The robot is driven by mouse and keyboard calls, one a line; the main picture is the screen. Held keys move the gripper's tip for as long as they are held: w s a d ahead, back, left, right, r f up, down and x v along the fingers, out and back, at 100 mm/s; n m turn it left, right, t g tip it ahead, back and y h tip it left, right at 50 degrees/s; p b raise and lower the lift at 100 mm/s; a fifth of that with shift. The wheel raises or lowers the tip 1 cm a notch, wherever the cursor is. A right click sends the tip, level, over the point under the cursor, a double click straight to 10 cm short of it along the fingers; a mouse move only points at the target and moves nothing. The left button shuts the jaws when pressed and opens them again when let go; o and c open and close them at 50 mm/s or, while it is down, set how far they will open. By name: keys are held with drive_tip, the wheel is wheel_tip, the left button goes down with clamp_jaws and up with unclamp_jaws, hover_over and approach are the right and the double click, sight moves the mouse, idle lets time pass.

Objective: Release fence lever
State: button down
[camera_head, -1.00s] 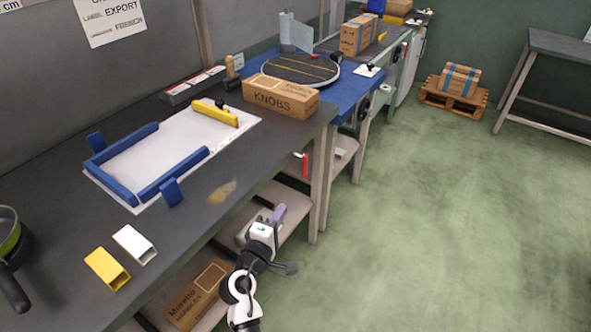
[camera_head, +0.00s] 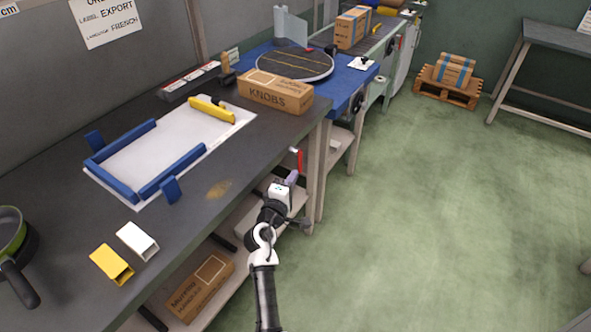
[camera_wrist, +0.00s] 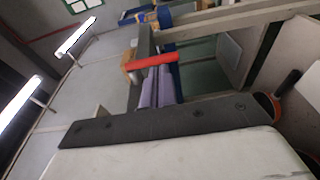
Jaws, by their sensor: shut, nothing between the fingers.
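A red lever (camera_head: 297,158) hangs at the front edge of the dark bench, near its right-hand leg. In the wrist view the red lever (camera_wrist: 152,61) lies across the picture just beyond my fingertips. My gripper (camera_head: 291,177) has purple fingers and is just below the red lever in the head view. In the wrist view my gripper (camera_wrist: 160,85) is shut, with the fingers together and nothing between them. I cannot tell whether the fingertips touch the lever.
The dark bench (camera_head: 205,190) overhangs a lower shelf with a cardboard box (camera_head: 200,286). A bench leg (camera_head: 312,185) stands close to my gripper. A KNOBS box (camera_head: 275,92) sits above on the bench. The green floor (camera_head: 430,210) to the right is clear.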

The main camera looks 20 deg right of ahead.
drive_tip(key=shift+x, duration=1.35)
drive_tip(key=shift+f+b, duration=0.2)
drive_tip(key=shift+b, duration=0.1)
